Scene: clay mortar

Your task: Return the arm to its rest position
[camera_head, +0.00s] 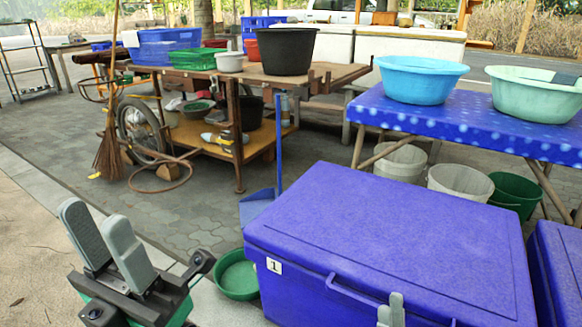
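My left gripper (95,213) is at the lower left, with its two grey fingers pointing up and a gap between the tips. It looks open, and nothing shows between the fingers. Part of a green thing shows below and behind its body. My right gripper (391,308) shows only as grey fingertips at the bottom edge, in front of the large blue box (390,225). The rest of it is out of the picture, so I cannot tell whether it is open or shut.
A green bowl (238,279) lies left of the blue box; a second blue box (560,265) is at right. A cloth-covered table (470,128) holds a blue basin (421,78) and a pale green basin (535,97). A wooden cart (345,73) stands behind. Paving at left is clear.

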